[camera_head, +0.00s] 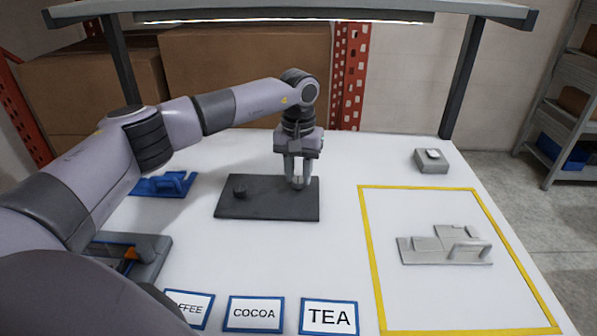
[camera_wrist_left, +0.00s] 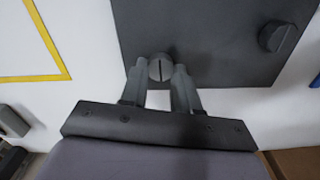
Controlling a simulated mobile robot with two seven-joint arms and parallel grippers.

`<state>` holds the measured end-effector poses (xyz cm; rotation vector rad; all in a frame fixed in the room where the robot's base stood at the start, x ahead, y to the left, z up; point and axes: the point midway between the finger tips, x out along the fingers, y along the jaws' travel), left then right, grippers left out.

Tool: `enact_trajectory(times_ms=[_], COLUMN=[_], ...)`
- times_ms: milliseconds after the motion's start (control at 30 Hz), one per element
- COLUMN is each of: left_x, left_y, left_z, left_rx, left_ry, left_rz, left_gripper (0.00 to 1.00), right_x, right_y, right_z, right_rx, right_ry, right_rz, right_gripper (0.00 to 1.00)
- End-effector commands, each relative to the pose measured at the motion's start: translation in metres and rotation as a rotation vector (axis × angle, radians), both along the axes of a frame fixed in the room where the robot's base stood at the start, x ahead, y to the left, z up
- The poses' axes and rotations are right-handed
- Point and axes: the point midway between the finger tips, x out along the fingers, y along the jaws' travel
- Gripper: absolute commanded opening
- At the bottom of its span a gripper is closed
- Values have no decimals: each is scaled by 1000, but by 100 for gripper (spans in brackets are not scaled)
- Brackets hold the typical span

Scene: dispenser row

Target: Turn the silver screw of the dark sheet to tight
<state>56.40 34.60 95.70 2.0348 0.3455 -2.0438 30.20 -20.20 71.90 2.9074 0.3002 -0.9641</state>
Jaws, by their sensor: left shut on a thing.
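The dark sheet (camera_head: 265,205) lies flat on the white table in the head view, and it fills the upper middle of the left wrist view (camera_wrist_left: 205,45). The silver screw (camera_wrist_left: 160,68) is round with a dark slot and sits near one edge of the sheet. My left gripper (camera_head: 298,184) points down at the sheet's right part. In the left wrist view its fingers (camera_wrist_left: 161,72) are shut on the silver screw, one on each side. A dark screw (camera_head: 240,192) stands on the sheet's left part and also shows in the left wrist view (camera_wrist_left: 277,36). My right gripper is not seen.
A yellow-outlined area (camera_head: 372,250) holds a grey bracket-like part (camera_head: 445,247). A grey box with a button (camera_head: 431,161) stands behind it. A blue part (camera_head: 163,184) lies at left. COFFEE, COCOA (camera_head: 254,314) and TEA (camera_head: 329,317) labels line the front.

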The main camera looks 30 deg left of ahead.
Motion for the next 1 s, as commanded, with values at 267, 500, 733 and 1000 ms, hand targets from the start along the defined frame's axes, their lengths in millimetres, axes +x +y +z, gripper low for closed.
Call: enact_trajectory(times_ms=[267, 500, 733, 1000], left_x=[2, 2, 2, 1], left_y=[1, 1, 1, 0], left_z=[7, 7, 5, 7], left_rx=[-2, -2, -2, 0], left_ry=[-11, -11, -8, -5], left_rz=[-25, -25, -25, -25], left_gripper=[0, 0, 57, 57], right_x=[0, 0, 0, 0], right_y=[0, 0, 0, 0], right_z=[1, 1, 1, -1], right_rx=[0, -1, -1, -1], right_ry=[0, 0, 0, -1], right_rz=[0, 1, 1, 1], right_gripper=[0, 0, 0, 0])
